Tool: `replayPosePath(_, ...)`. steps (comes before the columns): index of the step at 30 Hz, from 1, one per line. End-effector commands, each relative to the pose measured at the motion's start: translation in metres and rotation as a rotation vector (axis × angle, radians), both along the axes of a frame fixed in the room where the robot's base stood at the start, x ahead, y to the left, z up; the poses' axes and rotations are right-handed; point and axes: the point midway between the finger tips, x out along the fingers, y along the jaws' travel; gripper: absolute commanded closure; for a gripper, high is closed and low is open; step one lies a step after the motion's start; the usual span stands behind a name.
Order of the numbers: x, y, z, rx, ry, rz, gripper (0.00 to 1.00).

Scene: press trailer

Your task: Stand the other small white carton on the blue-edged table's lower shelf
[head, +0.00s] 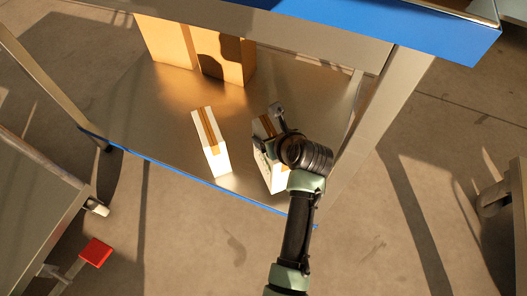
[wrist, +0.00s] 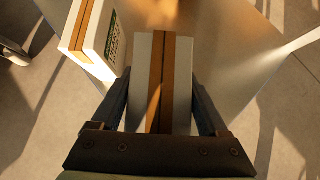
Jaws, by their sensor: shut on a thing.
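The blue-edged table's lower shelf (head: 165,125) is a bare metal surface with a thin blue front edge. One small white carton (head: 211,145) with a brown stripe stands on it; it also shows at upper left in the wrist view (wrist: 90,32). The other small white carton (head: 277,183), also brown-striped, is upright to its right, over the shelf near the front edge. My gripper (wrist: 162,92) is shut on this carton, a finger on each side. My wrist hides part of it in the head view. I cannot tell whether its base touches the shelf.
Brown boxes (head: 190,50) stand at the back of the shelf. The table's upper level (head: 400,22) overhangs the back, and a metal leg (head: 382,120) rises right of my gripper. A grey cart (head: 35,215) and a red pedal (head: 96,252) are at lower left.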

Motion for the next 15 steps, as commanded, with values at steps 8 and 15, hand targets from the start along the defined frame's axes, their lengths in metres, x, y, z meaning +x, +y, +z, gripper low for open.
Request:
replayPosePath(8, 0.007, -0.002, -0.021, 0.002, -0.009, -0.001, 1.00)
replayPosePath(15, 0.007, -0.002, -0.029, 0.001, -0.011, -0.001, 1.00)
